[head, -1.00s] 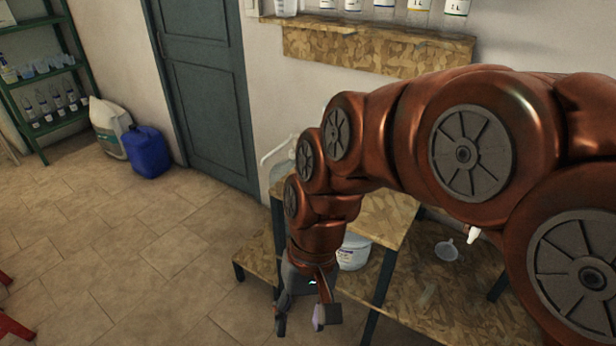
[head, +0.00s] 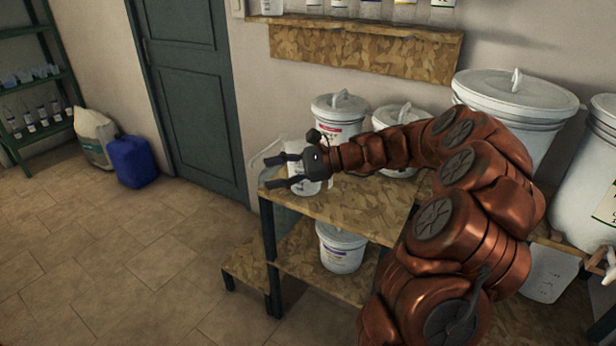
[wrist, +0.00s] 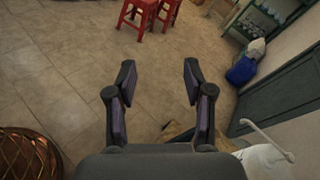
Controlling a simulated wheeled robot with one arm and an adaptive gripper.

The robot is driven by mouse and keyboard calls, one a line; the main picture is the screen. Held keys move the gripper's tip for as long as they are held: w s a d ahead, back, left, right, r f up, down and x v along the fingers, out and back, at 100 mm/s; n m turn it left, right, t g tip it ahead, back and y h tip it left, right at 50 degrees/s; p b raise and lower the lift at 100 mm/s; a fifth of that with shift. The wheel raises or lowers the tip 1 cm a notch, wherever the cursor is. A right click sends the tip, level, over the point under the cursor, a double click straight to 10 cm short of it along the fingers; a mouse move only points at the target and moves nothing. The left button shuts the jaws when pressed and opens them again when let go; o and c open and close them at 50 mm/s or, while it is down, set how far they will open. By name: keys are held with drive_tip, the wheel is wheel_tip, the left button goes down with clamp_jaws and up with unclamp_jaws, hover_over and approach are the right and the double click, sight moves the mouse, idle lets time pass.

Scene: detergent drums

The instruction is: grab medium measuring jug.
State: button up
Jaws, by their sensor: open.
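My gripper (head: 277,171) is open and empty, its fingers pointing left above the left end of the wooden table top. It also shows in the wrist view (wrist: 159,78), with only floor between the fingers. A pale container with marks (head: 306,186) is partly hidden behind and below the gripper. A translucent vessel with a handle (head: 266,158) shows just left of it, against the wall. In the wrist view a white handled vessel (wrist: 268,158) is at the lower right, outside the fingers. I cannot tell which of these is the medium measuring jug.
Lidded white drums (head: 338,115) stand behind my arm, with larger ones at right. A white bucket (head: 341,250) sits on the shelf below the table top (head: 350,208). A wall shelf (head: 365,50) holds bottles above.

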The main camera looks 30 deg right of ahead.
drive_tip(key=w+d+f+m+t+h+b, duration=0.1)
drive_tip(key=d+f+m+t, duration=0.25)
drive_tip(key=d, duration=0.55)
drive_tip(key=w+d+f+m+t+h, duration=0.15)
drive_tip(key=d+m, duration=0.25)
drive_tip(key=d, duration=0.4)
drive_tip(key=w+d+f+m+t+h+b, duration=0.1)
drive_tip(key=d+f+m+t+h, duration=0.2)
drive_tip(key=d, duration=0.6)
drive_tip(key=shift+m+y, duration=0.25)
drive_tip(key=shift+y, duration=0.3)
drive_tip(key=shift+f+p+x, duration=0.25)
drive_tip(key=shift+x, duration=1.7)
drive_tip(key=shift+f+p+x, duration=0.2)
drive_tip(key=shift+p+x, duration=0.05)
drive_tip(key=shift+x, duration=1.65)
drive_tip(key=shift+s+a, duration=0.15)
drive_tip(key=shift+a, duration=0.05)
drive_tip(key=shift+c, duration=0.3)
clamp_jaws()
